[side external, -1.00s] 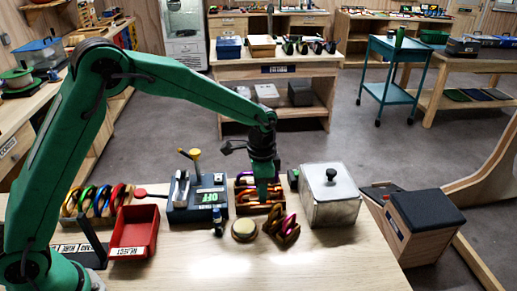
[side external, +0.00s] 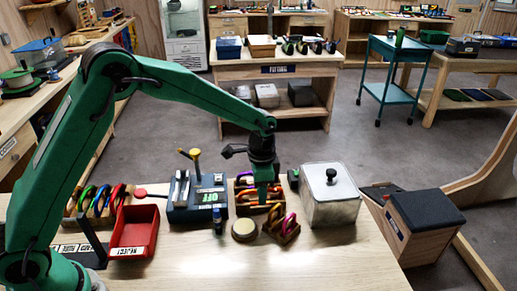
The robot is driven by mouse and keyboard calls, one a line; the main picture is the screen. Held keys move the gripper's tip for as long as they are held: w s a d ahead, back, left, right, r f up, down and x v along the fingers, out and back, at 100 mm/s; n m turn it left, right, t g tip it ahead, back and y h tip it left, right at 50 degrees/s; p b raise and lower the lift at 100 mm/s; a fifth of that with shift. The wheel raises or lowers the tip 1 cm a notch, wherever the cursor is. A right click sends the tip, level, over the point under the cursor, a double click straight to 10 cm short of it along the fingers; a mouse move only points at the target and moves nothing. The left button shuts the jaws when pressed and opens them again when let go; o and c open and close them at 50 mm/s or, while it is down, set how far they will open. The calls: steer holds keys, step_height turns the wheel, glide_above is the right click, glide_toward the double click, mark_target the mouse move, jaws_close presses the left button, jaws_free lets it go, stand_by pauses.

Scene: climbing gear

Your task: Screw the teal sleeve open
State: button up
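My gripper (side external: 264,201) points straight down into a small wooden holder (side external: 244,207) on the bench. An orange-brown carabiner (side external: 248,197) shows in this holder beside the fingers. The fingertips are small and partly hidden, so I cannot tell whether they are shut on anything. No teal sleeve can be made out at this size. In front stands a second wooden holder (side external: 283,238) with a purple carabiner (side external: 290,223) and an orange one. A wooden rack (side external: 82,218) at the left holds several coloured carabiners (side external: 104,199).
A blue device (side external: 197,213) with a green display and upright levers stands left of my gripper. A red tray (side external: 134,234) lies further left. A round pale puck (side external: 244,229) and small bottle (side external: 218,222) sit in front.

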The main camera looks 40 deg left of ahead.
steer(key=shift+f, duration=0.55)
steer(key=shift+s+d, duration=0.5)
steer(key=shift+d, duration=0.05)
stand_by(0.6)
steer(key=shift+r, duration=1.45)
steer(key=shift+w+a, duration=0.1)
stand_by(0.3)
steer(key=shift+w+a, duration=0.45)
steer(key=shift+f, duration=0.15)
steer(key=shift+d+f, duration=0.1)
steer(key=shift+f, duration=1.2)
steer(key=shift+s+d, duration=0.5)
stand_by(0.5)
